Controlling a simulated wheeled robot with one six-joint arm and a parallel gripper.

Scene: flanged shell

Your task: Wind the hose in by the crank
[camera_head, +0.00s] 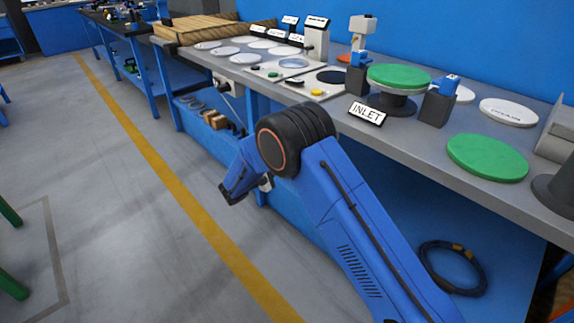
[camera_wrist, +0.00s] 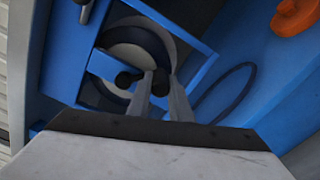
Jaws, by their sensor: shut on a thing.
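In the wrist view a reel (camera_wrist: 138,34) with a pale round face and a dark rim sits inside a blue frame (camera_wrist: 192,48). A dark round hub (camera_wrist: 125,78) is at the front of it. The crank's dark knob (camera_wrist: 161,80) is just right of the hub, between the tips of my gripper (camera_wrist: 161,90), which is shut on it. A dark hose (camera_wrist: 238,92) curves in a loop on the blue surface to the right of the reel. In the head view my arm hides the reel and crank, and my fingers cannot be made out.
An orange object (camera_wrist: 295,18) is at the wrist view's upper right. In the head view, the grey workbench (camera_head: 420,138) carries green discs (camera_head: 487,157) and an INLET sign (camera_head: 367,113). A dark coil (camera_head: 452,268) is low under the bench. The floor left of the yellow line (camera_head: 165,160) is mostly clear.

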